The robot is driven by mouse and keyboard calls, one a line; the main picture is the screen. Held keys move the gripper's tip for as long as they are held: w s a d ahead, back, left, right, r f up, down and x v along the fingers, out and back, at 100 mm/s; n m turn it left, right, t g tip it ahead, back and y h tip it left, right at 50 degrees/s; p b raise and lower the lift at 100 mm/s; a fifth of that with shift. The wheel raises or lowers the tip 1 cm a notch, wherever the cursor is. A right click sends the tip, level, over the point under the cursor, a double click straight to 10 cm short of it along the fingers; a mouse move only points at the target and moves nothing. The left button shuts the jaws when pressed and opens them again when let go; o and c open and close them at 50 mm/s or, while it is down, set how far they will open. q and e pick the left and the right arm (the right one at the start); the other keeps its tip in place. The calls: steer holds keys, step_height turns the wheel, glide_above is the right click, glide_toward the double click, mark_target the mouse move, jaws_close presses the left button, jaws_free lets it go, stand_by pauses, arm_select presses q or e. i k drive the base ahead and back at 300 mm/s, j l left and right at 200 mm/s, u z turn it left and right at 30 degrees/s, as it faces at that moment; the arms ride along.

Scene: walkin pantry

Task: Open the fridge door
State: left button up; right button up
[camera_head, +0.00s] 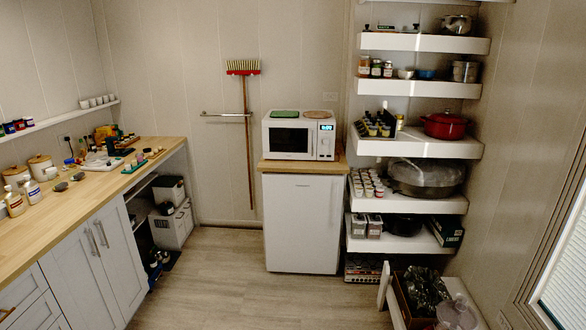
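The fridge (303,225) is a small white unit under a wooden top, against the back wall in the middle of the head view. Its flat white front door looks shut. A handle is too small to make out clearly near the door's top edge. A white microwave (291,140) stands on the wooden top above the fridge. Neither of my grippers shows in the head view.
A wooden counter (100,190) with white cabinets (95,255) runs along the left. White shelves (420,146) with pots and jars stand right of the fridge, with a box (420,292) low in front. The floor (240,290) before the fridge is clear.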

mark_target(303, 211)
steer(key=i+z, duration=0.2)
steer(key=i, duration=0.25)
steer(key=i+j+z, duration=0.2)
steer(key=i, duration=0.2)
steer(key=i+j+z, duration=0.2)
steer(key=i, duration=0.2)
steer(key=i+j+z, duration=0.2)
steer(key=i, duration=0.2)
